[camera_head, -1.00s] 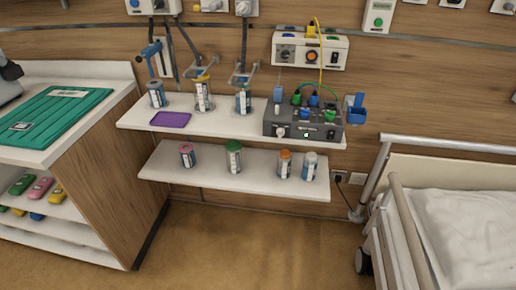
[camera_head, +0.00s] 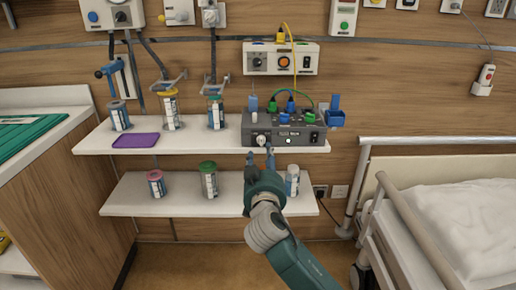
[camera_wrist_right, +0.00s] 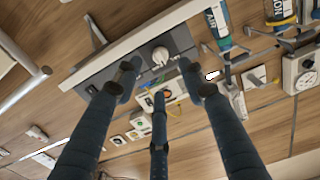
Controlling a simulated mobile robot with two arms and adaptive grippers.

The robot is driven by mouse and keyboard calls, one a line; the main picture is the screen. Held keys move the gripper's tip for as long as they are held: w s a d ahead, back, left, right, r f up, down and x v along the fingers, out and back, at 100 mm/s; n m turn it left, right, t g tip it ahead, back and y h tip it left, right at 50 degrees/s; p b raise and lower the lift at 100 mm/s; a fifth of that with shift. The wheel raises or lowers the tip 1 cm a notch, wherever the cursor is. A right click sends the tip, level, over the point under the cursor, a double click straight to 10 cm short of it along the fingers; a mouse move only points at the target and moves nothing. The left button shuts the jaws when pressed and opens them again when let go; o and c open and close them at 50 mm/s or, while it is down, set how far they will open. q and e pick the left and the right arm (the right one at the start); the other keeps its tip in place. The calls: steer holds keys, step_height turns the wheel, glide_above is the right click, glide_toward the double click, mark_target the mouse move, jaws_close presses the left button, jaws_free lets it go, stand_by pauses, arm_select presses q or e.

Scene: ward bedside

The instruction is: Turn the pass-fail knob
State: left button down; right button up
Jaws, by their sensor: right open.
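A grey control box (camera_head: 300,131) stands at the right end of the upper wall shelf (camera_head: 188,143). A pale round knob (camera_head: 261,140) sits at the left of its front face; the lettering beside it is too small to read. My right gripper (camera_head: 260,157) is just below and in front of this knob, fingers pointing up at the box, apart from each other. In the right wrist view the knob (camera_wrist_right: 160,56) shows between the spread fingers of the right gripper (camera_wrist_right: 158,78), with nothing held. It looks clear of the fingers. My left gripper is not in view.
Coloured plugs and a green cable top the box; a blue holder (camera_head: 335,112) is at its right. The lower shelf (camera_head: 150,207) holds several jars, one partly behind my right arm. A bed (camera_head: 450,222) stands right. A wall unit (camera_head: 281,60) hangs above.

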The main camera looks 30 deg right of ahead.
mark_target(261, 144)
steer(key=x, duration=0.7)
steer(key=shift+w+f, duration=0.1)
steer(key=shift+w, duration=0.05)
